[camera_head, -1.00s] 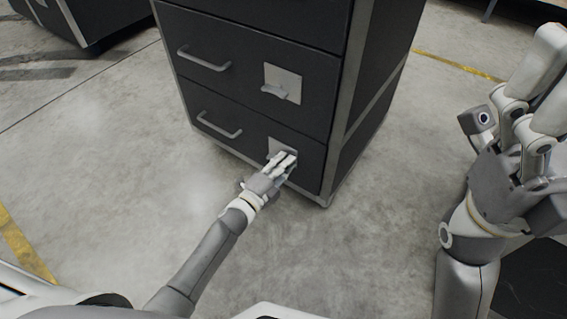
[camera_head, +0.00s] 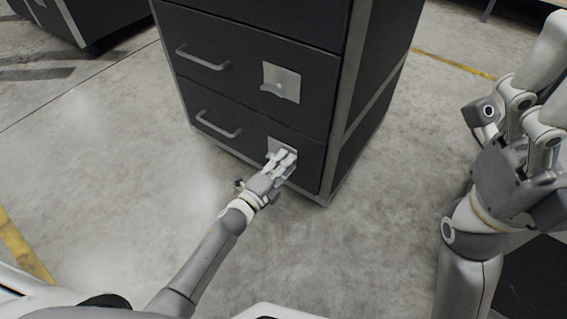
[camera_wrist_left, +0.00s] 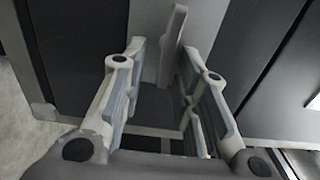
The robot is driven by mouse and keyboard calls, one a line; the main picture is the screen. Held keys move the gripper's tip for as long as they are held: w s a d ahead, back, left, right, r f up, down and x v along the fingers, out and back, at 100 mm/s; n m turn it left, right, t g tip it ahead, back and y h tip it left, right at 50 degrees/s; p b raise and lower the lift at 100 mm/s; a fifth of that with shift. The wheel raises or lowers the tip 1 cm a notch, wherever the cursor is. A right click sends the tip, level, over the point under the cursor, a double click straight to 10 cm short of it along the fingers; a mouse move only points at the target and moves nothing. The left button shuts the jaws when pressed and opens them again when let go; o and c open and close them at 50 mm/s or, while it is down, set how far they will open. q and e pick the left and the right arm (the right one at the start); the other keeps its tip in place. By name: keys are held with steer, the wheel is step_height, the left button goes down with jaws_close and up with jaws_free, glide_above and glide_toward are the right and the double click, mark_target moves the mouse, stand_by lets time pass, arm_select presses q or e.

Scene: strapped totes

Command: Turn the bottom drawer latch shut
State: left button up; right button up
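The bottom drawer (camera_head: 222,120) is the lowest black front of the cabinet. Its latch has a pale plate (camera_head: 283,146), and my left gripper (camera_head: 282,160) covers most of it in the head view. In the left wrist view the grey latch lever (camera_wrist_left: 173,45) stands beyond and between the fingertips of the left gripper (camera_wrist_left: 163,60). These fingers are apart, with a visible gap; contact with the lever cannot be told. My right gripper (camera_head: 515,95) is raised at the right, away from the cabinet, with fingers spread and empty.
The upper drawer (camera_head: 235,60) has its own latch plate (camera_head: 282,78) and bar handle (camera_head: 203,60). The bottom drawer's bar handle (camera_head: 217,126) is left of my left gripper. Concrete floor (camera_head: 120,170) around the cabinet is clear.

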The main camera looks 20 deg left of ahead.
arm_select(q)
steer(key=v, duration=1.2)
steer(key=shift+r, duration=0.1)
stand_by(0.4)
